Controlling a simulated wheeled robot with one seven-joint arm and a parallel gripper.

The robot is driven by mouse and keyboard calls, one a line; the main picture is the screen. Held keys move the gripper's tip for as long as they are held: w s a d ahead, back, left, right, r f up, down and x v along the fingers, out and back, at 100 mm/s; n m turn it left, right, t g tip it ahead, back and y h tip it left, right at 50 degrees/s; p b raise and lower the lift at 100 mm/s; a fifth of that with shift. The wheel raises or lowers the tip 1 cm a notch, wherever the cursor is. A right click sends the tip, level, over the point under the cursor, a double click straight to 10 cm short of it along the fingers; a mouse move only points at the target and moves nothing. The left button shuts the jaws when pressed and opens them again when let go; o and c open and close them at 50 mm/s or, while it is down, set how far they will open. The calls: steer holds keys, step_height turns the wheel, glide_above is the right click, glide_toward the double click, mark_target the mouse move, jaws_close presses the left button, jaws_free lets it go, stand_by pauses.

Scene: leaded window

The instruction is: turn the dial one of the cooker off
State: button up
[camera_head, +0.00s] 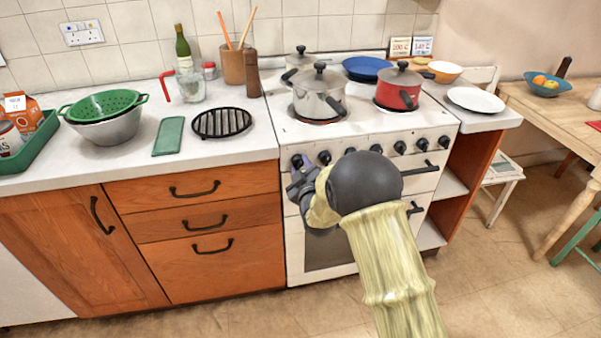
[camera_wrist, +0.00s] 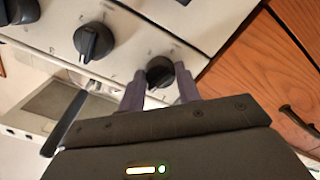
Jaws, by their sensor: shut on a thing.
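The white cooker (camera_head: 387,125) stands in the middle of the head view, with a row of black dials along its front panel. My gripper (camera_head: 297,178) is at the left end of that row, at the leftmost dial (camera_head: 297,161). In the wrist view, this black dial (camera_wrist: 160,72) sits between the two fingers of my gripper (camera_wrist: 160,85), which are shut on it. A second black dial (camera_wrist: 94,42) is beside it, clear of the fingers. The dial's pointer mark is too small to read.
A steel pot (camera_head: 318,97) and a red pot (camera_head: 398,90) stand on the hob. The oven handle (camera_wrist: 64,124) lies below the dials. Orange wooden drawers (camera_head: 205,215) adjoin the cooker on the left. The floor in front is clear.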

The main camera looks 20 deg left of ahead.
steer(key=n+b, duration=0.1)
steer(key=n, duration=0.2)
steer(key=shift+n, duration=0.4)
steer(key=o, duration=1)
steer(key=v, duration=1.7)
steer(key=shift+s+d+b, duration=0.15)
steer(key=shift+d+b, duration=0.05)
steer(key=shift+b, duration=0.1)
